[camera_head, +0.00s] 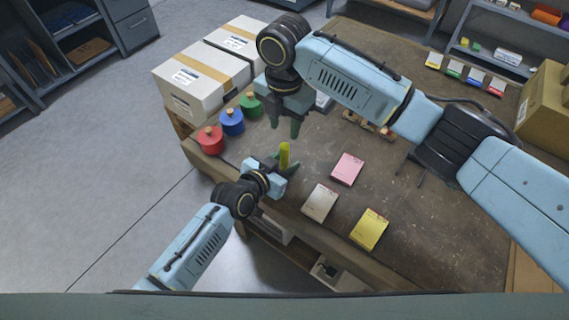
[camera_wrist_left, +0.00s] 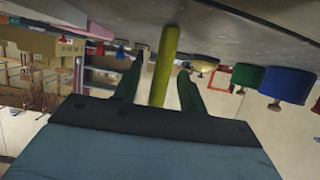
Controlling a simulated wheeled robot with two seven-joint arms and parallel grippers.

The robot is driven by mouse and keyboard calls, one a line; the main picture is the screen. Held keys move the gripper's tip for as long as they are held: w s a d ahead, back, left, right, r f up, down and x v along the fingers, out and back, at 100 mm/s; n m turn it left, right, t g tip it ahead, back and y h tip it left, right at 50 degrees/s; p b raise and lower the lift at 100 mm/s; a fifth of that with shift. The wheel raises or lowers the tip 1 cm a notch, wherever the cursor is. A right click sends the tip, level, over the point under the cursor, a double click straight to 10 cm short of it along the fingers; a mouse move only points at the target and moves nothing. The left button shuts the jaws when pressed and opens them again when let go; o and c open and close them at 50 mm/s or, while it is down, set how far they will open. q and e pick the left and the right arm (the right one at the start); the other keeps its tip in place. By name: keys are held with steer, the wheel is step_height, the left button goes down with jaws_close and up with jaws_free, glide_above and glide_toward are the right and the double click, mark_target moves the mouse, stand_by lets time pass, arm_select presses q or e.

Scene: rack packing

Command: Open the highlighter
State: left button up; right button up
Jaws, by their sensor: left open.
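The yellow-green highlighter (camera_head: 285,155) stands roughly upright near the table's front edge. In the left wrist view, the highlighter (camera_wrist_left: 164,65) lies between the two dark green fingers, with a visible gap on each side. My left gripper (camera_head: 283,165) reaches in low from the front edge and is open around it. My right gripper (camera_head: 285,131) is above and slightly behind the highlighter, pointing down, with its fingers apart and nothing between them. The highlighter's lower end is hidden by the left gripper in the head view; no separate cap can be made out.
Red (camera_head: 211,140), blue (camera_head: 232,122) and green (camera_head: 251,104) pots stand at the table's left edge, near white boxes (camera_head: 212,72). Pink (camera_head: 347,168), beige (camera_head: 320,202) and yellow (camera_head: 369,229) pads lie to the right. Bare tabletop (camera_head: 430,215) lies beyond the pads.

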mark_target(284, 146)
arm_select(q)
steer(key=shift+d, duration=0.1)
jaws_close()
arm_select(e)
steer(key=shift+o, duration=0.9)
steer(key=shift+r, duration=0.1)
step_height(284, 146, up, 4)
steer(key=s+a+t, duration=0.1)
steer(key=shift+h, duration=0.4)
steer(key=f, duration=0.7)
steer(key=d+f, duration=0.1)
steer(key=f, duration=0.3)
steer(key=shift+w+f, duration=0.35)
steer(key=shift+w, duration=0.05)
jaws_close()
steer(key=shift+r, duration=0.15)
